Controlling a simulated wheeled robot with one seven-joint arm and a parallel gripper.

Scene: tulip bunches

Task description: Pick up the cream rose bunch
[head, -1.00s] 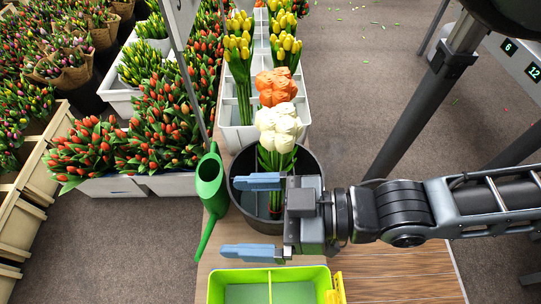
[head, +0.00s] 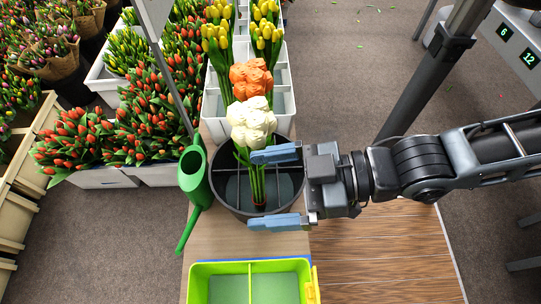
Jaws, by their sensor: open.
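The cream rose bunch (head: 251,122) stands in a dark round bucket (head: 226,203) with dividers, its pale heads at the top and green stems running down to a reddish band. My gripper (head: 275,188) comes in from the right over the bucket. Its two blue fingers are spread wide and point left. In the picture the upper finger lies just under the cream heads and the lower one near the stem ends, with the stems at the fingertips. I cannot tell whether they touch.
An orange rose bunch (head: 250,77) is right behind the cream one, by a white divided crate (head: 283,104) with yellow tulips (head: 266,30). A green watering can (head: 194,178) stands left of the bucket. A lime divided tray (head: 250,266) is in front. The wooden table (head: 380,250) is bare at right.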

